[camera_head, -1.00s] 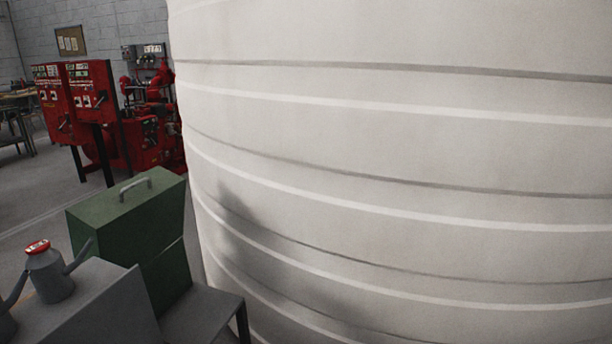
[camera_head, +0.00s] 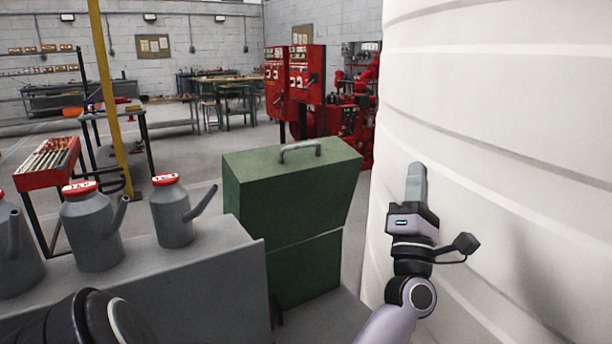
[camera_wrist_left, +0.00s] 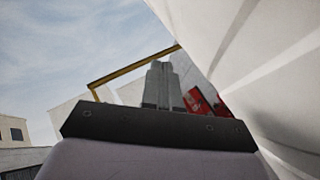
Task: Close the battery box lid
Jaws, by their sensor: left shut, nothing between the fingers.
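A green battery box (camera_head: 305,272) stands in the middle of the head view, behind a grey bench. Its upper part, the lid (camera_head: 293,190), carries a grey handle (camera_head: 300,149) on top. A slanting seam parts it from the lower body, and its right edge leans outward. I cannot tell how far the lid is open; the box's inside is not visible. My left gripper (camera_head: 416,180) points up to the right of the box, apart from it, in front of the white tank. Its fingers are shut and empty, also in the left wrist view (camera_wrist_left: 162,82). My right gripper is not seen.
A large white tank (camera_head: 510,130) fills the right side. Grey cans with red caps (camera_head: 172,212) stand on the grey bench (camera_head: 200,295) left of the box. Red pump cabinets (camera_head: 295,85) and a yellow post (camera_head: 108,90) are farther back. Open floor lies behind the box.

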